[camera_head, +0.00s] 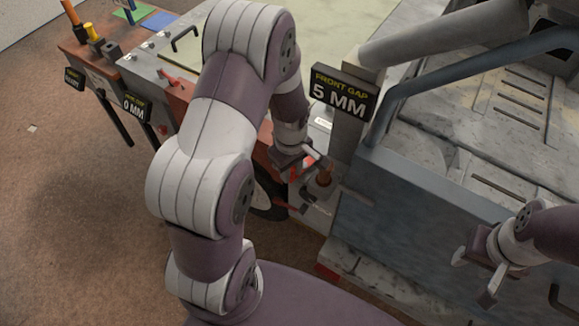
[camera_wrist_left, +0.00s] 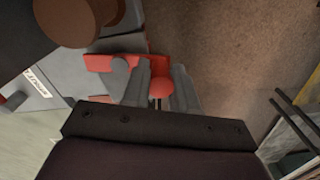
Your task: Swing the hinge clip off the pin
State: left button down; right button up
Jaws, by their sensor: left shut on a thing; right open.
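The red hinge clip (camera_wrist_left: 112,62) shows in the left wrist view as a red strip with a rounded red end between my left fingers. My left gripper (camera_wrist_left: 160,88) is shut on it. In the head view my left gripper (camera_head: 311,167) is low by the gap between the two benches, and its hand and arm hide most of the clip. A short brown pin (camera_head: 324,178) stands just right of the fingers; a large brown round part (camera_wrist_left: 80,18) shows at the upper left in the wrist view. Whether the clip still surrounds the pin cannot be told. My right gripper (camera_head: 473,279) is open and empty.
A "FRONT GAP 5 MM" sign (camera_head: 342,93) stands just above the pin. A grey machine frame (camera_head: 440,215) with a blue rail (camera_head: 460,60) fills the right. A bench with a "0 MM" sign (camera_head: 136,107) stands left.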

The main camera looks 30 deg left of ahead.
dwell(0.3)
pick_arm(q)
jog(key=c, duration=1.2)
grip_release()
jog(key=shift+o, duration=0.2)
notch_tip(320, 180, up, 13)
jog(key=b, duration=0.2)
jog(key=shift+f, duration=0.15)
jog(key=s+d+f+m+t+b, duration=0.1)
jog(key=s+d+f+m+b, duration=0.2)
jog(key=m, duration=1)
jog(key=s+d+f, duration=0.2)
jog(key=s+f, duration=0.2)
jog(key=s, duration=0.1)
jog(key=shift+d+m+b, duration=0.15)
jog(key=shift+m+b, duration=0.15)
jog(key=shift+b, duration=0.05)
